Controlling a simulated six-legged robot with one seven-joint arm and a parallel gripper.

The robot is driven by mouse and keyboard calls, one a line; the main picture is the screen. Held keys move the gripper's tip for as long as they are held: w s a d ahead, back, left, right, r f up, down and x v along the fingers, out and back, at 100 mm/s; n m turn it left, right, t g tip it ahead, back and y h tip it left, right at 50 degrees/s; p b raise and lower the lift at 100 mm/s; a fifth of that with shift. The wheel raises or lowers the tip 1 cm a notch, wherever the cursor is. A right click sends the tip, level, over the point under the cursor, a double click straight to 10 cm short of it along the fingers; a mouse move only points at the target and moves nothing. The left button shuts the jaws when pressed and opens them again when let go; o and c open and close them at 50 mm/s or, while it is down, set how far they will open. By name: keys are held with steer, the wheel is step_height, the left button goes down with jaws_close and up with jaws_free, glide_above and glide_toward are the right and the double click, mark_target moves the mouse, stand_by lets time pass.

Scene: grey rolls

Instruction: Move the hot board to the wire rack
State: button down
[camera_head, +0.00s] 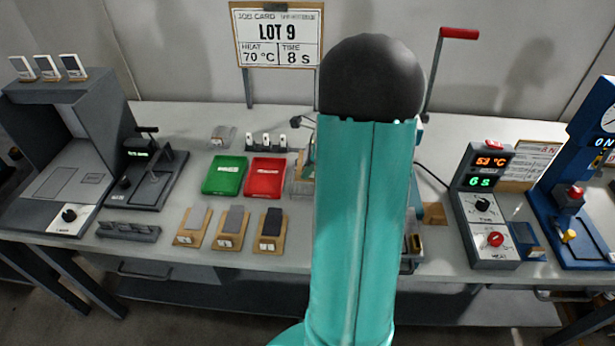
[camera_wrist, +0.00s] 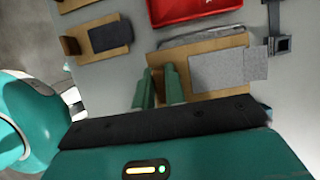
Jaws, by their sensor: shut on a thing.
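In the wrist view, my gripper (camera_wrist: 160,86) has its green fingers closed on the tan wooden part of a board (camera_wrist: 195,53). A light grey slab (camera_wrist: 217,73) lies over the board's far part; I cannot tell whether it is fixed to it. Whether this is the hot board cannot be told by sight. In the head view my teal arm covers the gripper and the board. Something pale and thin-framed (camera_head: 298,187) shows partly beside the arm, right of the red tray; I cannot tell whether it is the wire rack.
A green tray (camera_head: 224,175) and a red tray (camera_head: 266,178) lie left of my arm, behind several wooden-based samples (camera_head: 270,230). A control box (camera_head: 488,205) reading 53 °C and 6 s and a blue stand (camera_head: 578,205) are at right. A red-handled lever (camera_head: 459,33) rises behind my arm.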

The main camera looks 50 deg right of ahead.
mark_target(307, 187)
steer(key=f, duration=0.1)
steer(key=w+d+f, duration=0.1)
steer(key=w+f, duration=0.1)
steer(key=shift+d+f, duration=0.1)
steer(key=shift+d, duration=0.25)
steer(key=shift+f, duration=1.4)
steer(key=shift+s, duration=0.1)
steer(key=shift+f, duration=0.2)
steer(key=c, duration=1.5)
jaws_free()
steer(key=shift+o, duration=0.2)
steer(key=shift+r, duration=0.15)
steer(key=v, duration=1.2)
steer(key=shift+r, duration=0.1)
